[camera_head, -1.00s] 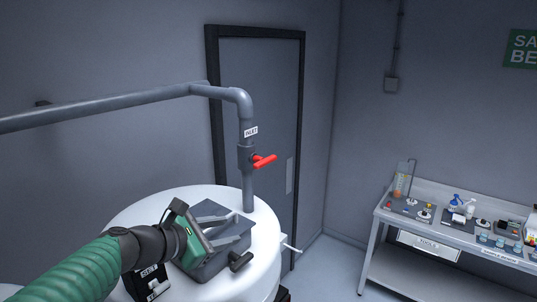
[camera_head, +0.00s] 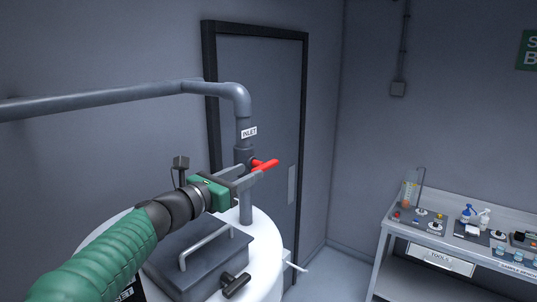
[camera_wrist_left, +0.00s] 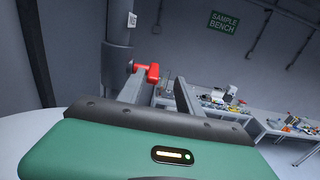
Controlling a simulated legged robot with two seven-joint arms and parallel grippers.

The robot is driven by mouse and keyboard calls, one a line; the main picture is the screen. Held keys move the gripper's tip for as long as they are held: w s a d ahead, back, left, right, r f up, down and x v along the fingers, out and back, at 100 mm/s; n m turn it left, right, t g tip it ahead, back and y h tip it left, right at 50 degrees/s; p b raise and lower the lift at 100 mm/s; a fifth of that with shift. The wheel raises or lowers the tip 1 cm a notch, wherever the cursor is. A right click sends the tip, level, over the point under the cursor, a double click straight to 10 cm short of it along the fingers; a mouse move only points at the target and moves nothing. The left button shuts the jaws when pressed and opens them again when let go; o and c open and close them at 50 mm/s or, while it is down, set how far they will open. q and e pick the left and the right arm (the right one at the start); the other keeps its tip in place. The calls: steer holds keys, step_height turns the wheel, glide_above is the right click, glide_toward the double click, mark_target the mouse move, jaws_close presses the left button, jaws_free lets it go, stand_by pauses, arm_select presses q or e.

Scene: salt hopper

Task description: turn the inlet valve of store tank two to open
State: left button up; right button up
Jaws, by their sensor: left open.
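The inlet valve's red handle (camera_head: 265,165) sticks out to the right from the grey vertical pipe, below the "INLET" label (camera_head: 249,132). The pipe runs down into the white tank (camera_head: 262,250). My left gripper (camera_head: 250,176) is open, with its fingers pointing at the valve just below and left of the handle. In the left wrist view the red handle (camera_wrist_left: 150,72) shows beyond the fingertips, close to the left finger. I cannot tell whether they touch. My right gripper is not in view.
The tank's grey hatch with a bar handle (camera_head: 206,246) and a dark knob (camera_head: 236,285) lies below my left arm. A dark-framed door (camera_head: 262,100) stands behind the pipe. A bench (camera_head: 400,232) with lab items is at the right.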

mark_target(269, 163)
arm_select(q)
steer(key=p+x, duration=0.1)
steer(key=x, duration=0.3)
steer(key=f+p+x, duration=0.1)
steer(key=p+x, duration=0.1)
steer(key=x, duration=0.2)
steer(key=w+a+p+x, duration=0.1)
steer(key=x, duration=0.3)
steer(key=shift+s+a+f+p, duration=0.15)
steer(key=shift+f+p, duration=0.1)
steer(key=shift+p, duration=0.15)
steer(key=shift+s+r, duration=0.3)
steer(key=shift+s, duration=0.55)
steer(key=shift+c, duration=1.4)
steer(key=shift+w+a+f, duration=0.1)
steer(key=shift+w+f, duration=0.1)
steer(key=shift+w, duration=0.15)
steer(key=c, duration=0.5)
jaws_close()
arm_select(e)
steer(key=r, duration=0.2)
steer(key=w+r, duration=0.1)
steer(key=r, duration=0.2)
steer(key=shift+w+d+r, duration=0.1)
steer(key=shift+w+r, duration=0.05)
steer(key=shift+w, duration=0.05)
